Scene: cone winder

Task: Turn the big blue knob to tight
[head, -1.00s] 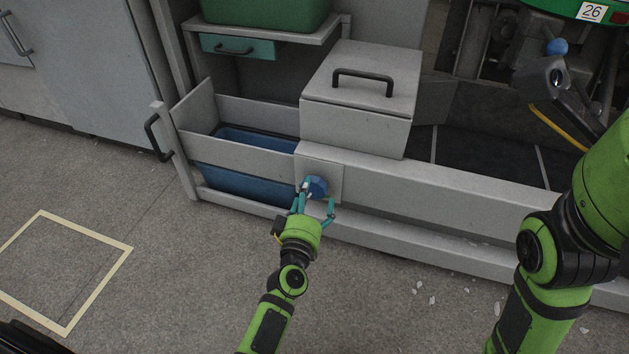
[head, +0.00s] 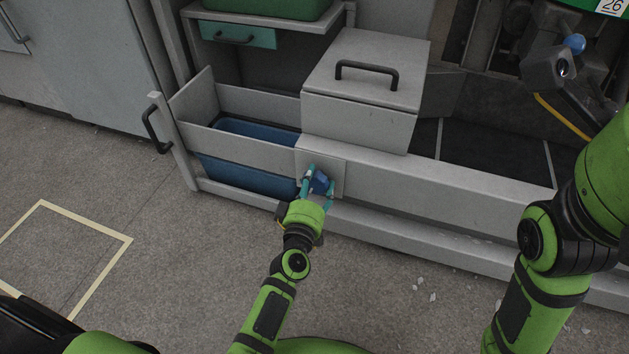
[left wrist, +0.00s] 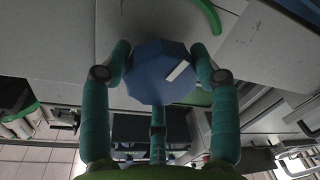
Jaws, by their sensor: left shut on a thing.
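The big blue knob (head: 320,183) sits on a light square plate at the front of the grey machine base. In the left wrist view the knob (left wrist: 150,80) is many-sided, with a white mark slanting at its right. A green curved mark (left wrist: 209,14) is on the panel above right of it. My left gripper (head: 318,181) is shut on the knob; in the left wrist view, its fingers (left wrist: 161,70) stand at the knob's two sides, with a third finger below. My right arm shows at the right, but its gripper is outside the view.
An open drawer (head: 240,153) with a blue bin (head: 235,176) is left of the knob. A grey box with a black handle (head: 367,70) stands above it. A low grey rail (head: 440,235) runs along the base. The floor at left is clear, with a taped square (head: 129,239).

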